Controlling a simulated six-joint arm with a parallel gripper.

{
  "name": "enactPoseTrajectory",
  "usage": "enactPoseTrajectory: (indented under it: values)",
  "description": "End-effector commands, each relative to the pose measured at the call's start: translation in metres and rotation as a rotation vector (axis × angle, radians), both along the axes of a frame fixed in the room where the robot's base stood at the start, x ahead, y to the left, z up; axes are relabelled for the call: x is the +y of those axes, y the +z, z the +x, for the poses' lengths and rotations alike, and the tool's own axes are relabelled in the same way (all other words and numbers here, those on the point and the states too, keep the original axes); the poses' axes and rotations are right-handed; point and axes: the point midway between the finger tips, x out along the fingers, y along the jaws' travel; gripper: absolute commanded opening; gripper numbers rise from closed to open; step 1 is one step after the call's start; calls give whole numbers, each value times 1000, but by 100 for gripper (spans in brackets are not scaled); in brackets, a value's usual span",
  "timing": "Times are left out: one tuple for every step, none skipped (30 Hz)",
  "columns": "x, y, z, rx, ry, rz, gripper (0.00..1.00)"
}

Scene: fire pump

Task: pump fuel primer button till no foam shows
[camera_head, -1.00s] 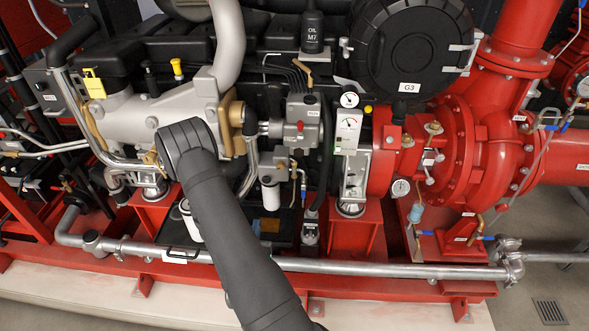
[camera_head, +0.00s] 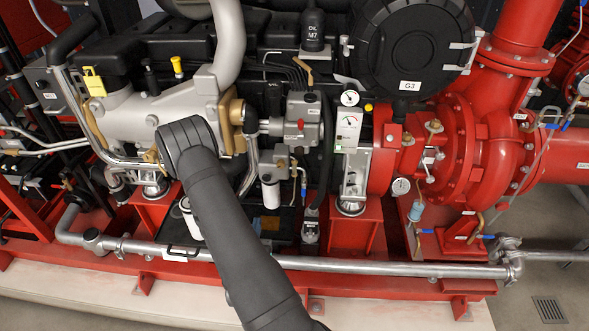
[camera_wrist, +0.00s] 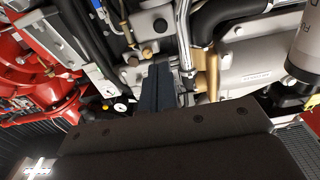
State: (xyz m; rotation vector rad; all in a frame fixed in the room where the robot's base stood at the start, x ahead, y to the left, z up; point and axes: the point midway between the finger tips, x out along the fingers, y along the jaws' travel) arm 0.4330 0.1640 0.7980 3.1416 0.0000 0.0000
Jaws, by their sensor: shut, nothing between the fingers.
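In the wrist view my gripper (camera_wrist: 160,76) is shut and empty, its dark fingers side by side and pointing up into the engine. The tips overlap the lower edge of a grey block with brass fittings (camera_wrist: 147,52); I cannot tell whether they touch it. In the head view the fingers are hidden behind my arm. A small grey unit with a brass fitting (camera_head: 279,165) sits above a white filter (camera_head: 270,193), to the right of my wrist. I cannot tell for sure which part is the fuel primer button. No foam can be made out.
A bright metal pipe (camera_wrist: 183,45) and a black hose (camera_wrist: 212,22) run close to the right of my fingers in the wrist view. A grey housing with a red knob (camera_head: 300,126) and a gauge panel (camera_head: 349,126) stand further right in the head view. The front pipe (camera_head: 390,268) crosses low.

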Motion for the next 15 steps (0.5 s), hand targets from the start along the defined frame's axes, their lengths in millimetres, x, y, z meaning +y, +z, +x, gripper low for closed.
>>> enactPoseTrajectory:
  values:
    - [0,0,0,0,0,0,0]
    - [0,0,0,0,0,0,0]
    - [0,0,0,0,0,0,0]
    - [0,0,0,0,0,0,0]
    - [0,0,0,0,0,0,0]
    - [0,0,0,0,0,0,0]
    - [0,0,0,0,0,0,0]
    - [0,0,0,0,0,0,0]
    - [0,0,0,0,0,0,0]
    - [0,0,0,0,0,0,0]
    - [0,0,0,0,0,0,0]
    - [0,0,0,1,1,-1,0]
    - [0,0,1,3,2,-4,0]
    - [0,0,2,6,5,-8,0]
    - [1,-1,4,13,11,-16,0]
